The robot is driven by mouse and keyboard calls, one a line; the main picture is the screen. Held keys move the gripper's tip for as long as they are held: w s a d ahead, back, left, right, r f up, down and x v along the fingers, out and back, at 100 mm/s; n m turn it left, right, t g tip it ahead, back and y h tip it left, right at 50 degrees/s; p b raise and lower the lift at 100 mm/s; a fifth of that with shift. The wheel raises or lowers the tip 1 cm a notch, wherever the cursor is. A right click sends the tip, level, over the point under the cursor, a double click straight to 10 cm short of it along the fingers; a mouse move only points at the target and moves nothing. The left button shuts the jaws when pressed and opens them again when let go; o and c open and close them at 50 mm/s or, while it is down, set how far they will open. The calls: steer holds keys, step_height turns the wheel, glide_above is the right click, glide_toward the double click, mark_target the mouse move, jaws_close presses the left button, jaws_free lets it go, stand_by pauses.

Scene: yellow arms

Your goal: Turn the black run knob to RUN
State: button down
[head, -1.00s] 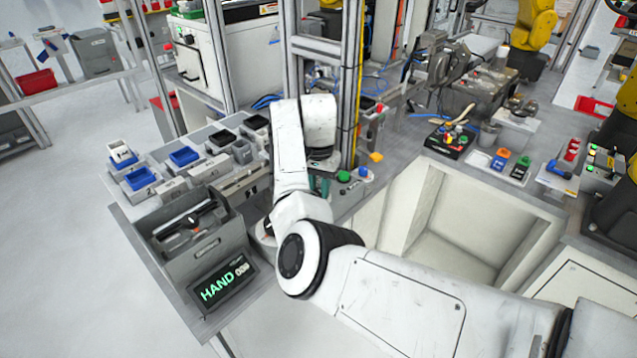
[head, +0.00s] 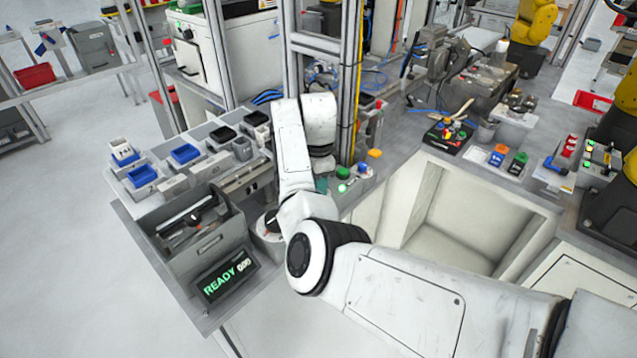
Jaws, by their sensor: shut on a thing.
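A green button (head: 342,187) on the box is lit. The display (head: 226,277) at the front left reads READY in green.
A blue button (head: 362,170) and an orange-yellow part (head: 375,154) stand right of my gripper. A grey bin (head: 205,240) with loose parts stands behind the display. The metal post (head: 348,90) rises close to my wrist. A deep white recess (head: 440,210) lies to the right.

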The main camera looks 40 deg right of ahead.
steer(key=shift+m, duration=0.5)
steer(key=c, duration=0.9)
jaws_free()
step_height(320, 180, up, 11)
steer(key=shift+f+b, duration=0.1)
steer(key=shift+b, duration=0.65)
steer(key=shift+f, duration=0.1)
